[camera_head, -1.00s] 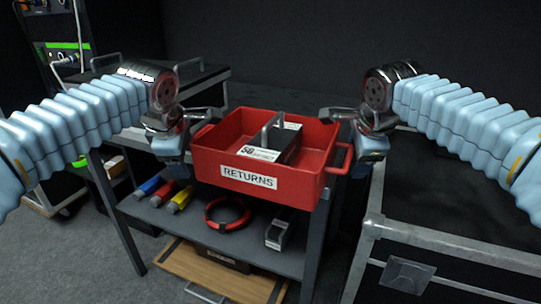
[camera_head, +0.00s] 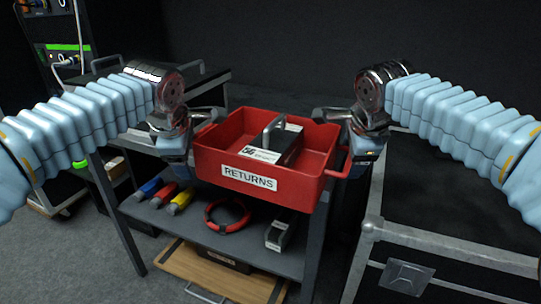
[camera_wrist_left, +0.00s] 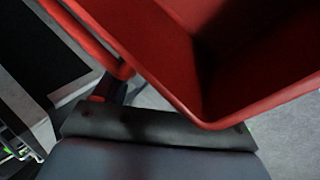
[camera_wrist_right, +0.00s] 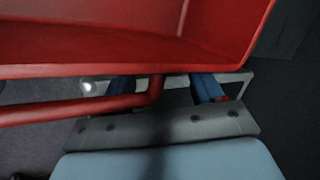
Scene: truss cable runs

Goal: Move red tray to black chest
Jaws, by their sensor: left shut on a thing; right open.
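The red tray (camera_head: 225,190), labelled RETURNS, sits over the top of a grey cart and holds a black and white box with a grey handle (camera_head: 272,145). My left gripper (camera_head: 190,135) is shut on the tray's left side handle, and the red handle bar also shows in the left wrist view (camera_wrist_left: 95,38). My right gripper (camera_head: 350,135) is at the tray's right handle. Its fingers (camera_wrist_right: 165,88) are open on either side of the red handle bar in the right wrist view. The black chest (camera_head: 450,200) with metal edges stands at the right.
The cart's lower shelf (camera_head: 160,215) holds blue, red and yellow tools, a red and black ring (camera_head: 228,216) and a small grey box (camera_head: 278,236). Another dark case (camera_head: 200,90) stands behind at left.

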